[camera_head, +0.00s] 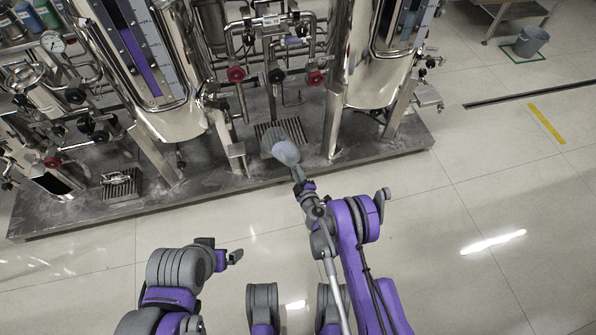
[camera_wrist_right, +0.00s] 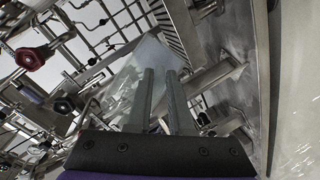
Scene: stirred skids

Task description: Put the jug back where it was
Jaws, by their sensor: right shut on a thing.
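The jug (camera_head: 285,151) is pale and translucent. In the head view it is at the end of my right arm, in front of the skid's lower frame. My right gripper (camera_head: 297,172) is shut on it. In the right wrist view the jug (camera_wrist_right: 150,58) shows as a clear, pale body beyond and around the two grey fingers (camera_wrist_right: 161,72), and it looks tilted in that picture. My left gripper (camera_head: 236,255) is low in the head view, away from the jug and over the floor. Whether its fingers are open is not clear.
The skid's steel base (camera_head: 220,183) carries tanks, pipes and red-handled valves (camera_head: 236,74). A slotted grate (camera_head: 282,134) lies just behind the jug, another (camera_head: 120,186) at left. A steel leg (camera_head: 333,125) stands right of the jug. A grey bucket (camera_head: 530,41) stands far right. Floor in front is clear.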

